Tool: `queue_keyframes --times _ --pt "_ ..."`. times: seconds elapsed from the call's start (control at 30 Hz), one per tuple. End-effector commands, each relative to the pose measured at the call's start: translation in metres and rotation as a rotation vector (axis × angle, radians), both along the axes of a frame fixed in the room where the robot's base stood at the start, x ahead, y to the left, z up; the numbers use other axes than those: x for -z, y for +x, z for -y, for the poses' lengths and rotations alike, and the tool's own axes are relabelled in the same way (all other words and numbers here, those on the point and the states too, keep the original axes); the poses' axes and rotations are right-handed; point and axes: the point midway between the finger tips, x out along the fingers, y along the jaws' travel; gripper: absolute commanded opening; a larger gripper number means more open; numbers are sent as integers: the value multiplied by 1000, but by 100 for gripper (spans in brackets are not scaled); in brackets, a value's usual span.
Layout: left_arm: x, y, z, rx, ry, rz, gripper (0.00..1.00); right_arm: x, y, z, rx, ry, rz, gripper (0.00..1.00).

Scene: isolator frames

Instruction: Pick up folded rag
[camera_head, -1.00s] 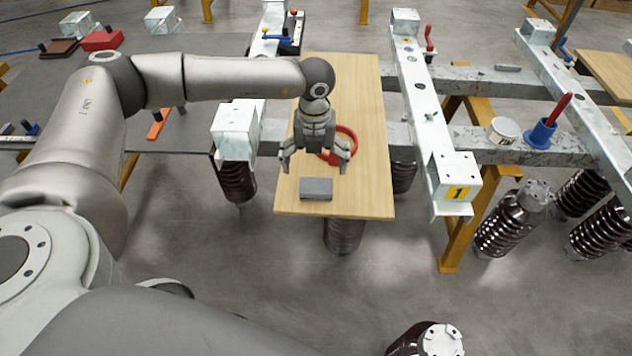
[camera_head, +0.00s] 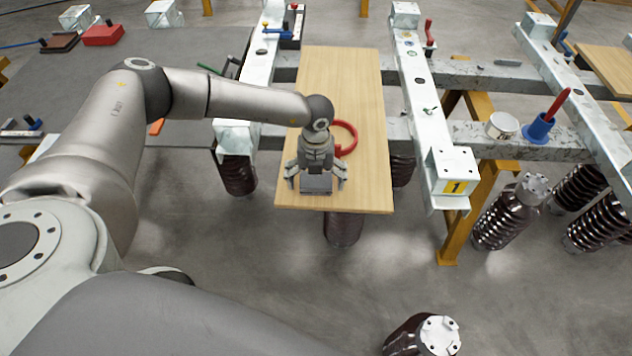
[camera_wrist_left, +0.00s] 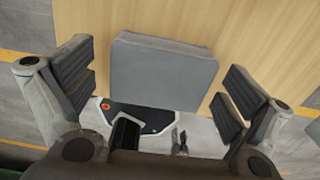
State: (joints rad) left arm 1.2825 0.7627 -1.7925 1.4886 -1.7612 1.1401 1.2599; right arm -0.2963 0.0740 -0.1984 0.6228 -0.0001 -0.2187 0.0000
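The folded rag (camera_head: 317,184) is a small grey block-shaped bundle lying on the wooden board near its front edge. It also shows in the left wrist view (camera_wrist_left: 163,73), lying between the two finger pads but apart from them. My left gripper (camera_head: 316,183) is open and points down over the rag, with one finger on each side of it. In the left wrist view the open left gripper (camera_wrist_left: 162,90) has a gap between each pad and the rag. My right gripper is in neither view.
The wooden board (camera_head: 355,90) also carries a red ring (camera_head: 346,133) behind my gripper. A metal beam marked 1 (camera_head: 455,170) runs along the board's right. A white cup (camera_head: 502,125) and a blue holder (camera_head: 538,129) stand farther right. The board right of the rag is clear.

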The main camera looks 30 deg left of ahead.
Motion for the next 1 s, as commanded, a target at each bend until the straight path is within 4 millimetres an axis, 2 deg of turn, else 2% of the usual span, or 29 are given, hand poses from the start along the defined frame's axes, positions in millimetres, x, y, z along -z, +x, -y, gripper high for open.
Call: queue_keyframes --times 0.03,0.3,0.67,0.9,1.0 --pt "0 0 0 0 0 0 88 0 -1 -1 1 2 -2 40" --pt "-1 0 0 0 0 0 55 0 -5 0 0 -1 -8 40" --pt "-4 0 0 0 0 1 55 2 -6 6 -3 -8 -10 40" --pt "-31 1 0 1 -2 4 55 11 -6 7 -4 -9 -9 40" --pt "-42 -9 2 2 -3 1 55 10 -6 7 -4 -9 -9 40"
